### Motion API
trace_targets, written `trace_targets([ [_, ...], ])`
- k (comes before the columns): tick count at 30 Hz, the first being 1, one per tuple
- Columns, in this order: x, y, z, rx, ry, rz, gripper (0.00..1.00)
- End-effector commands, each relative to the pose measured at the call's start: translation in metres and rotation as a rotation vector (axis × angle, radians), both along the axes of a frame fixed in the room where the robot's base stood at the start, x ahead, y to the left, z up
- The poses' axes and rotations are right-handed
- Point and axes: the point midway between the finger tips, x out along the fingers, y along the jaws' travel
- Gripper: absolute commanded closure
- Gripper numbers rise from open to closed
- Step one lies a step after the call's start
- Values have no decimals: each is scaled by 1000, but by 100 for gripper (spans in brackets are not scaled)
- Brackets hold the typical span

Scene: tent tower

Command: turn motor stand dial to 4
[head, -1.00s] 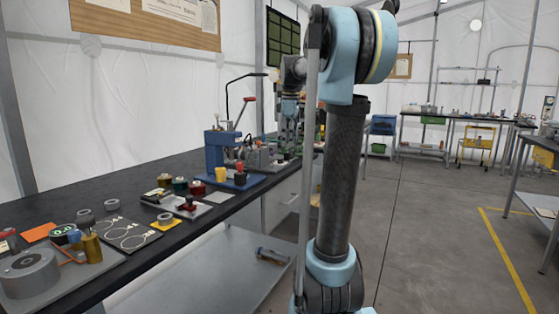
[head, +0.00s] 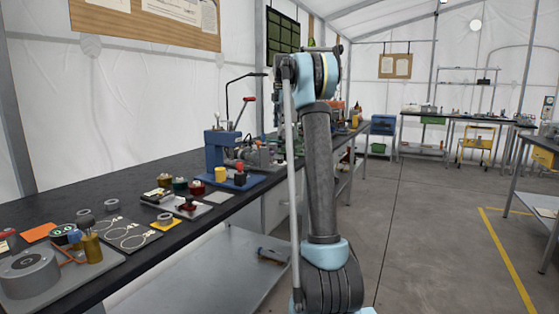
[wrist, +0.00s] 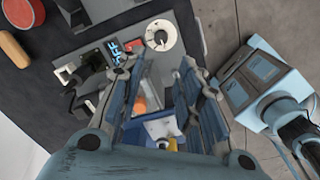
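In the wrist view, a grey panel (wrist: 105,75) on the dark bench carries a small blue-lit display (wrist: 114,48) and a round white dial-like knob (wrist: 162,37) with a dark centre. I take this to be the motor stand. The dial's numbers are too small to read. My gripper (wrist: 160,75) has its two fingers spread apart with nothing clearly held between them. The knob lies just beyond the fingertips in the picture. In the head view my arm hides much of this part of the bench, and the gripper cannot be clearly made out.
The dark bench (head: 60,195) runs along the left wall. On it are a blue press (head: 216,150), several spools and a grey plate with a cylinder (head: 30,272). Grey floor (head: 420,220) is clear at right.

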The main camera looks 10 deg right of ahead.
Motion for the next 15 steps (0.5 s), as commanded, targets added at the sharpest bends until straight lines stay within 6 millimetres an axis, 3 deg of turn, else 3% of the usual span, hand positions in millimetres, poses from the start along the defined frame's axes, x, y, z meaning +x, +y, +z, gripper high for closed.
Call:
trace_targets([
  [15, 2, 1, -81, 0, 0, -1, 68],
])
